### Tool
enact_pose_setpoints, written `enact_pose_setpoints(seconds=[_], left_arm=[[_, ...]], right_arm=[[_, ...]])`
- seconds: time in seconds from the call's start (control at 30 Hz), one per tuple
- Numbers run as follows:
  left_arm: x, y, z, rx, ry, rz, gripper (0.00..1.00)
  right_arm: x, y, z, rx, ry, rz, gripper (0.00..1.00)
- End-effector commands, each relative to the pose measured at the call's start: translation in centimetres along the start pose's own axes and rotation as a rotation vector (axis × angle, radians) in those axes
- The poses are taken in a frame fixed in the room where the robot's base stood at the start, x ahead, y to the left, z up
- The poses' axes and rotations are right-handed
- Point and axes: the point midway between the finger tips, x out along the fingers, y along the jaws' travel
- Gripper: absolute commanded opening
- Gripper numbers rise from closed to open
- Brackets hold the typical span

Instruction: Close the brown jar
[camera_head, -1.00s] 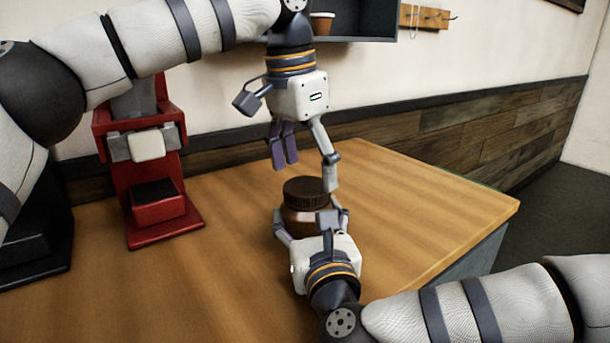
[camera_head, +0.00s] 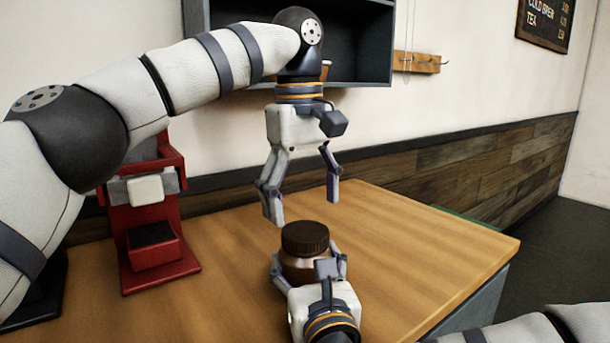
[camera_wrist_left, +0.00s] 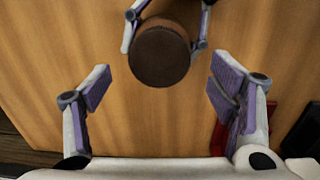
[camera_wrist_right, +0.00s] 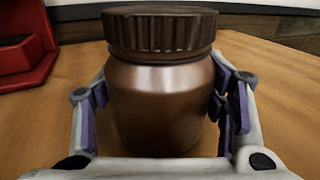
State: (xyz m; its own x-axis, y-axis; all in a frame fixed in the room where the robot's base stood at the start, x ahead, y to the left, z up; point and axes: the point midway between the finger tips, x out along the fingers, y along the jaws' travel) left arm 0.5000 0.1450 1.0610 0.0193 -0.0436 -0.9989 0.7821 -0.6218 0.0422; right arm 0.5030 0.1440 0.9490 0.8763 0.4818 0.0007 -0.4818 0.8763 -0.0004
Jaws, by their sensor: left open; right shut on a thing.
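The brown jar (camera_head: 305,268) stands upright on the wooden table with its dark ridged lid (camera_head: 305,238) sitting on top. The lid looks level in the right wrist view (camera_wrist_right: 160,30); I cannot tell how tight it is. My right gripper (camera_head: 308,270) is shut around the jar's body, below the lid, with a finger on each side. My left gripper (camera_head: 303,208) points down above the lid, open and empty, its fingers apart. In the left wrist view the lid (camera_wrist_left: 160,54) lies ahead of the open fingers, not between them.
A red machine (camera_head: 152,235) stands on the table at the left. The wooden table (camera_head: 430,240) is clear to the right of the jar. A dark wall shelf (camera_head: 350,45) is behind my left arm, and a hook rack (camera_head: 417,62) hangs beside it.

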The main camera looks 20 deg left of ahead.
Motion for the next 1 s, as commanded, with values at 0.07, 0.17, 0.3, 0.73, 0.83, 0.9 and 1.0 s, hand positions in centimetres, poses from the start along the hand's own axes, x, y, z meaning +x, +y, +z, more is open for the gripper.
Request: enact_pose_setpoints(seconds=[0.07, 0.17, 0.3, 0.73, 0.83, 0.9, 1.0], left_arm=[[-0.1, 0.1, 0.0, -0.301, 0.001, -0.015, 0.77], [-0.3, 0.1, 0.0, -0.705, 0.007, -0.030, 0.77], [-0.8, 0.1, -0.1, -1.273, 0.026, -0.042, 0.77], [-3.0, 0.4, -0.2, -2.849, 0.070, 0.013, 0.77], [-3.4, 0.5, -0.2, -3.037, 0.068, 0.027, 0.77], [-3.5, 0.5, -0.2, -3.110, 0.067, 0.031, 0.77], [-3.6, 0.5, -0.2, 3.129, -0.065, -0.035, 0.77]], right_arm=[[0.0, 0.0, -0.1, -0.001, 0.001, -0.001, 0.00], [0.0, 0.0, -0.1, -0.001, 0.001, -0.001, 0.00], [0.0, 0.0, -0.1, -0.001, 0.001, -0.001, 0.00], [0.0, 0.0, -0.1, -0.001, 0.001, -0.001, 0.00], [0.0, 0.0, -0.1, -0.001, 0.001, -0.001, 0.00], [0.0, 0.0, -0.1, -0.001, 0.001, -0.001, 0.00], [0.0, 0.0, -0.1, -0.001, 0.001, -0.001, 0.00]])
